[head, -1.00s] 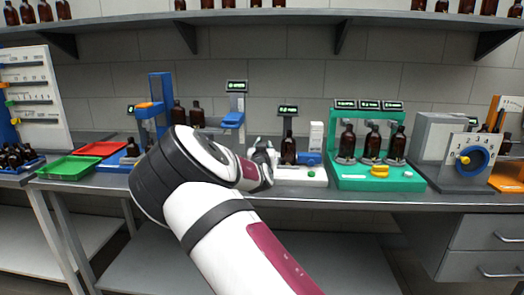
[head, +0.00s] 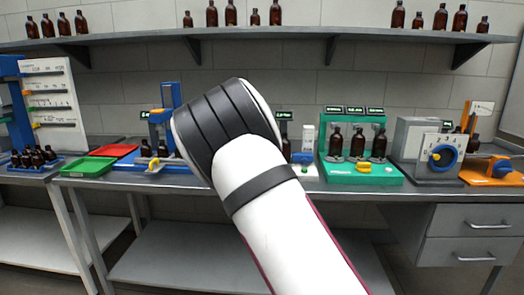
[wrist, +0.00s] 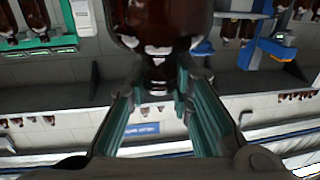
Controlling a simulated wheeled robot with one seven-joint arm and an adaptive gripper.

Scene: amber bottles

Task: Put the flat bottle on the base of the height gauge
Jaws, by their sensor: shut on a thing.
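In the wrist view my gripper (wrist: 157,105) is shut on the neck of a dark amber bottle (wrist: 160,22); the picture is upside down and the bottle's far end is cut off. I cannot tell from this view whether its body is flat. In the head view my raised arm hides the gripper and the held bottle. A blue upright device that looks like the height gauge (head: 168,98) stands on the bench left of my arm. A blue column with an orange part (wrist: 285,40) shows in the wrist view.
Red (head: 109,151) and green (head: 87,167) trays lie left of the gauge. A green stand with amber bottles (head: 362,172) and a grey box with a blue dial (head: 444,157) are to the right. A shelf of bottles (head: 320,33) runs above.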

